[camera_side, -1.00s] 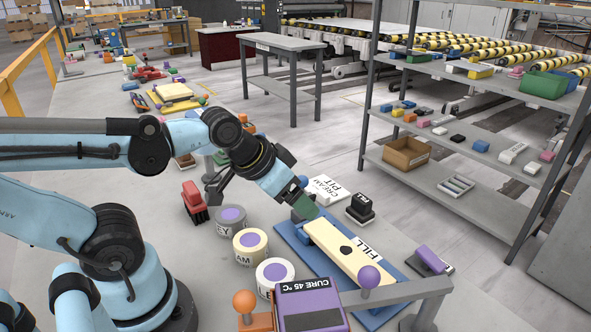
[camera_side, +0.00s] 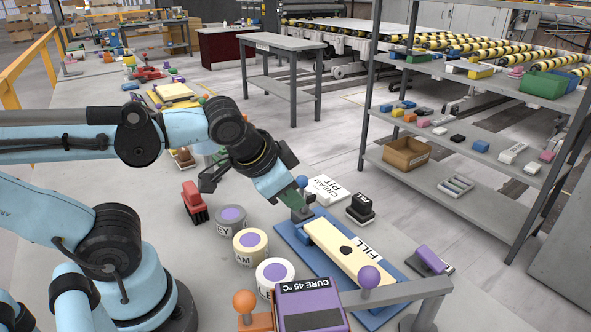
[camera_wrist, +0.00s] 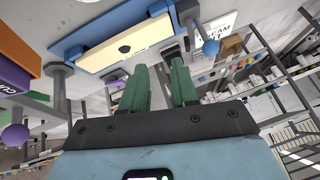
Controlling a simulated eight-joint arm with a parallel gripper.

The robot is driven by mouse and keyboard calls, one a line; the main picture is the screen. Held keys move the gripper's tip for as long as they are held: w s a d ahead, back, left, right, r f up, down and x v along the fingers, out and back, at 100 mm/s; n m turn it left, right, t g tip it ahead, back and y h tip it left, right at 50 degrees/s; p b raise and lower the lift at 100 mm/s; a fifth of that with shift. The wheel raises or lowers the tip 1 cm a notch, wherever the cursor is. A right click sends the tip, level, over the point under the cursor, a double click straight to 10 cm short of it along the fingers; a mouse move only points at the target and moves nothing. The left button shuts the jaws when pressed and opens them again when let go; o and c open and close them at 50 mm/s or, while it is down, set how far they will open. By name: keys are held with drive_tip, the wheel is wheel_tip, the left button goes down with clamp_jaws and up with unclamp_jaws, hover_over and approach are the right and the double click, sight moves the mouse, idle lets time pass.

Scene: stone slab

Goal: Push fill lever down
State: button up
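A cream slab (camera_side: 345,252) with a dark spot lies on a blue base (camera_side: 391,293) marked FILL; it also shows in the wrist view (camera_wrist: 110,50). A lever with a blue ball knob (camera_side: 302,182) stands at the far-left end of the base. In the wrist view the blue knob (camera_wrist: 211,47) is right of my fingers, on a grey stem. My gripper (camera_side: 300,207) has green fingers close to the lever in the side view. In the wrist view my gripper (camera_wrist: 159,66) has its fingers apart with nothing between them. Contact with the lever cannot be told.
Three tubs with purple tops (camera_side: 250,241) stand left of the base. A purple CURE box (camera_side: 310,306), a purple ball (camera_side: 369,277) and an orange ball (camera_side: 244,300) are in front.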

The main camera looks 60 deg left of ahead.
drive_tip(key=shift+s+d+r+m+y, duration=0.1)
drive_tip(key=shift+s+r+m+y, duration=0.1)
drive_tip(key=shift+r+m+y, duration=0.25)
drive_tip(key=shift+s+r+m+y, duration=0.15)
drive_tip(key=shift+r+m, duration=0.1)
drive_tip(key=shift+r, duration=0.25)
drive_tip(key=c, duration=0.5)
drive_tip(key=shift+s+r+m+y, duration=0.1)
drive_tip(key=shift+r+m+y, duration=0.2)
drive_tip(key=shift+r, duration=0.25)
clamp_jaws()
drive_tip(key=shift+f, duration=0.1)
approach(302, 194)
drive_tip(key=shift+w+d+f, duration=0.15)
drive_tip(key=shift+w+f, duration=1.35)
drive_tip(key=shift+f, duration=0.2)
